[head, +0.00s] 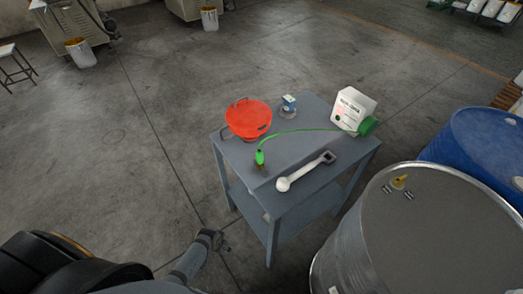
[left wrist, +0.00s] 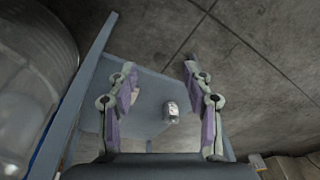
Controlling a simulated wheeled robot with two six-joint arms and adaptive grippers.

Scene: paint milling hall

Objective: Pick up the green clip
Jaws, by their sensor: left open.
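The green clip (head: 260,157) lies on the grey table (head: 304,145) near its front left side. A thin green cable (head: 300,131) runs from it to a round green part (head: 368,126) beside a white box. My left gripper (head: 214,238) is left of the table's near leg, apart from the clip. In the left wrist view, its two fingers (left wrist: 160,70) are spread with nothing between them, and the clip does not show. My right gripper is not in view.
A steel drum (head: 440,230) and blue drum (head: 480,145) crowd the right. A small can (left wrist: 173,112) shows in the wrist view.

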